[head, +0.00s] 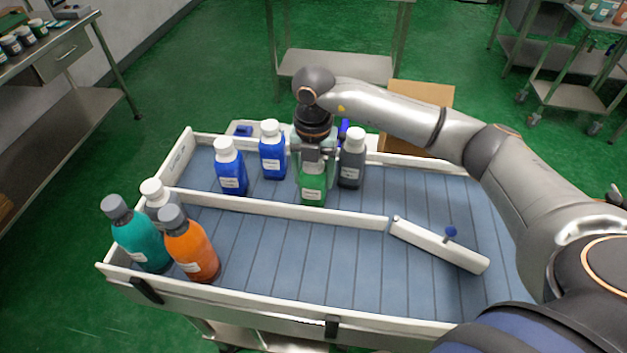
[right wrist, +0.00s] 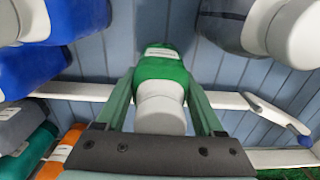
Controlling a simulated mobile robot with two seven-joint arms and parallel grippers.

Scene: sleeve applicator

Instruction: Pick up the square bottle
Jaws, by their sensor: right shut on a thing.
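A green square-sided bottle (head: 312,188) with a white label stands in the back lane of the tray table, between a blue bottle and a grey bottle. My right gripper (head: 315,170) comes down over it from above and is shut on it. In the right wrist view the green bottle (right wrist: 163,68) with its white cap sits between the two green fingers (right wrist: 162,80). The bottle's top is hidden by the gripper in the head view. I cannot tell whether its base touches the surface. My left gripper is not in view.
Two blue bottles (head: 231,168) stand left of the green one and a grey bottle (head: 351,160) close on its right. Teal (head: 140,236) and orange (head: 192,247) bottles stand front left, with another grey one behind. A white divider (head: 280,208) and an angled bar (head: 438,246) cross the tray.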

